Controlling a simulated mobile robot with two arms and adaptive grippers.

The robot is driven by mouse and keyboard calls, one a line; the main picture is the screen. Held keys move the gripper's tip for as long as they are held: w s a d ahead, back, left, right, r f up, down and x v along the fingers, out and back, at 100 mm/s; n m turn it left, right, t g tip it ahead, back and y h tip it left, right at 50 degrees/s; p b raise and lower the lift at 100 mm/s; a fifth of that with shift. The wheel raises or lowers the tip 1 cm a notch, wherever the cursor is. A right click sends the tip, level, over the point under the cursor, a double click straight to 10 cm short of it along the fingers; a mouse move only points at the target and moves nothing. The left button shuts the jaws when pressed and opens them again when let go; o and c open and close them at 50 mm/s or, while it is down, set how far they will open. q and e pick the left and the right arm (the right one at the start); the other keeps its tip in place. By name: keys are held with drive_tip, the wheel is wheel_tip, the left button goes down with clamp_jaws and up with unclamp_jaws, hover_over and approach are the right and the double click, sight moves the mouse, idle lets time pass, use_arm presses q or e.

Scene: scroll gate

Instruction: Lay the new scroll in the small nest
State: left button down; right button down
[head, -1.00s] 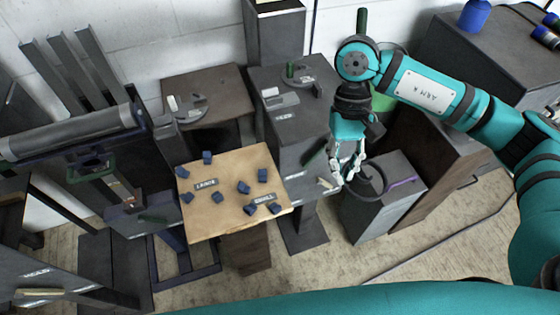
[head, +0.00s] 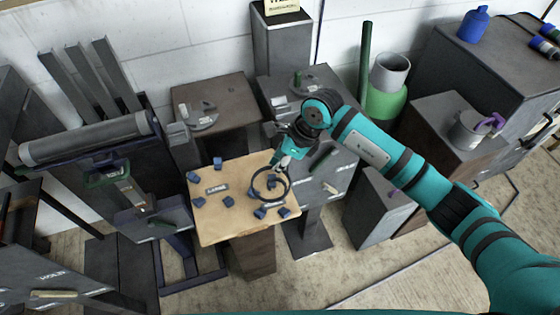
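A thin dark curled scroll (head: 288,190) hangs from my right gripper (head: 284,163), whose fingers look shut on its upper edge. The scroll is over the right half of a light wooden board (head: 232,226). Whether it touches the board is hard to tell. The board bears several dark blue blocks and two labels. The left label (head: 216,189) reads LARGE. The small nest's label (head: 275,203) is at the lower right, partly behind the scroll. Blue blocks (head: 260,212) of that nest show near the scroll's lower edge. My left gripper is not in view.
Grey curled pieces lie on a brown pedestal (head: 215,92) and a grey pedestal (head: 330,130) behind the board. A stand with a long grey roller (head: 85,140) is at the left. A grey box (head: 370,220) and a green cylinder (head: 385,105) are at the right.

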sight(277, 187)
drive_tip(key=shift+f+b, duration=1)
drive_tip(key=shift+f, duration=0.75)
drive_tip(key=shift+f+b, duration=1.2)
drive_tip(key=shift+f, duration=0.25)
drive_tip(key=shift+s+f+b, duration=0.1)
drive_tip(key=shift+f+b, duration=0.1)
drive_tip(key=shift+b, duration=0.15)
drive_tip(key=shift+s+d+f+b, duration=0.25)
drive_tip(key=shift+s+f+b, duration=0.15)
drive_tip(key=shift+f, duration=0.25)
drive_tip(key=c, duration=1.4)
unclamp_jaws()
drive_tip(key=shift+w+a+f, duration=0.15)
drive_tip(key=shift+w, duration=0.15)
